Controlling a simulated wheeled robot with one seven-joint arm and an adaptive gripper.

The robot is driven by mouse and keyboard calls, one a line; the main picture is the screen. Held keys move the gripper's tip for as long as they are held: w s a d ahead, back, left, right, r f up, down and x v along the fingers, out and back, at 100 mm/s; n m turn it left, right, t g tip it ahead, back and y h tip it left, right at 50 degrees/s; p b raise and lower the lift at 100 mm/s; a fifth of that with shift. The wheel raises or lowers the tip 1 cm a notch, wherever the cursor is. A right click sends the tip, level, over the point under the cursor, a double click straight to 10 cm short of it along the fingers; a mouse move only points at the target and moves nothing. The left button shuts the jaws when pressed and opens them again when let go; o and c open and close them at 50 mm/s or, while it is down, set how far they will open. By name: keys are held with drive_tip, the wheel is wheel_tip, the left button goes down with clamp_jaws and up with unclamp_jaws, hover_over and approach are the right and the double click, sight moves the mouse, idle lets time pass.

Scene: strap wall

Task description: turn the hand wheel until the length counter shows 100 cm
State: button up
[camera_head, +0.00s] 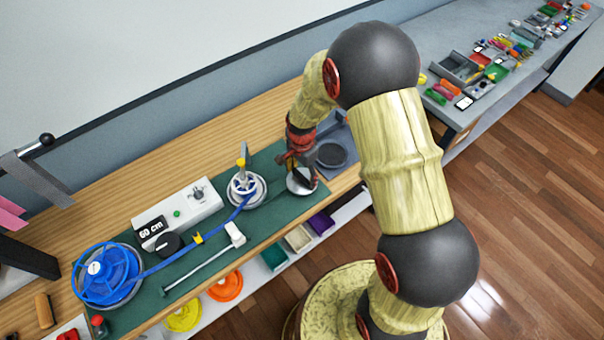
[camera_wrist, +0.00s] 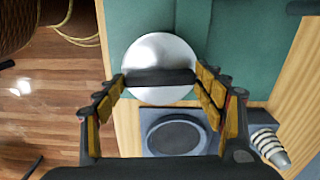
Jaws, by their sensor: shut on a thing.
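The length counter (camera_head: 151,229) on the white box reads 60 cm. A white spoked wheel with a yellow-topped post (camera_head: 246,187) stands on the green mat, and the blue strap runs to it; it looks like the hand wheel. My gripper (camera_head: 299,165) is to its right, apart from it, over a round white disc (camera_head: 301,184). In the wrist view my gripper (camera_wrist: 160,78) is shut on a dark bar (camera_wrist: 160,77) across the white disc (camera_wrist: 160,50). I cannot tell whether the bar is fixed to the disc.
A blue spool (camera_head: 104,274) stands at the left end of the mat, with the blue strap (camera_head: 190,247) leading from it. A grey tray with a dark round pad (camera_head: 331,154) lies right of my gripper. A white rod (camera_head: 199,271) lies along the mat's front.

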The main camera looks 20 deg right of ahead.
sight(302, 176)
drive_tip(key=m, duration=0.5)
idle(0.6)
drive_tip(key=o, duration=1.2)
drive_tip(key=shift+c, duration=0.2)
wheel_tip(302, 176, up, 12)
